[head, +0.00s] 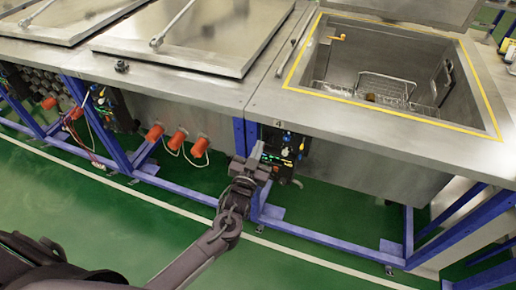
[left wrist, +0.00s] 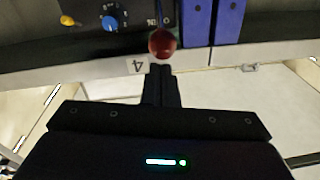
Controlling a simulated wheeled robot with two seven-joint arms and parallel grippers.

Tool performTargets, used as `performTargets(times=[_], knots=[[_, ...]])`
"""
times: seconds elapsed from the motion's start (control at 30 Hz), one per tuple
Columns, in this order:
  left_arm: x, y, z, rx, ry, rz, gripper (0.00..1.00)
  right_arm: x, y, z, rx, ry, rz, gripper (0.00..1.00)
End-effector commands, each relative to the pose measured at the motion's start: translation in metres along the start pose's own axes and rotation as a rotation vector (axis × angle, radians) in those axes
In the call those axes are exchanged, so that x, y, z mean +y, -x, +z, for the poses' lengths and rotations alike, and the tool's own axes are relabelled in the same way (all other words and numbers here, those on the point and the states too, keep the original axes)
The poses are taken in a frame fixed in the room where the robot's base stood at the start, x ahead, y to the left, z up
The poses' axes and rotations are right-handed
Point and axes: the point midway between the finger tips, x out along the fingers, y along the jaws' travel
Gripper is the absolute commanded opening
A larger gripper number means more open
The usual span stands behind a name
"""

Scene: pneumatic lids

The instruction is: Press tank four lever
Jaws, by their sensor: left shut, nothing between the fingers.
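A red ball knob (left wrist: 162,43), seemingly the lever's end, shows in the left wrist view beside a label with the number 4 (left wrist: 137,66). My left gripper (left wrist: 161,70) is shut and empty, its fingertips just below the knob in that picture; I cannot tell whether they touch it. In the head view my left gripper (head: 259,152) is in front of the control box (head: 288,146) under the left corner of the open tank (head: 395,118). The lever cannot be made out there. My right gripper is not in view.
The control box carries a blue knob (left wrist: 113,18) and a yellow knob (left wrist: 68,20). Blue frame legs (head: 250,135) stand close to my left gripper. The green floor (head: 150,205) in front is clear.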

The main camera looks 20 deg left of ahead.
Motion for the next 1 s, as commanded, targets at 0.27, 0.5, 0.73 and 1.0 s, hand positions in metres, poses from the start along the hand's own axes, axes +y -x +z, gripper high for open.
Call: performTargets(times=[0.27, 0.5, 0.73, 1.0], knots=[[0.000, 0.000, 0.000, 0.000, 0.000, 0.000, 0.00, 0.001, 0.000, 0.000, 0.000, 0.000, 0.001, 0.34], [0.001, 0.003, 0.008, 0.027, 0.002, -0.005, 0.00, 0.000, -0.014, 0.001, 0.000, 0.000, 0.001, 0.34], [0.002, 0.006, 0.009, 0.060, 0.003, -0.011, 0.00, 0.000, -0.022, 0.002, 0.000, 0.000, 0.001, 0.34], [0.003, 0.009, 0.015, 0.095, 0.005, -0.018, 0.00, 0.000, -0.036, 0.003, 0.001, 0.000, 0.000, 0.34]])
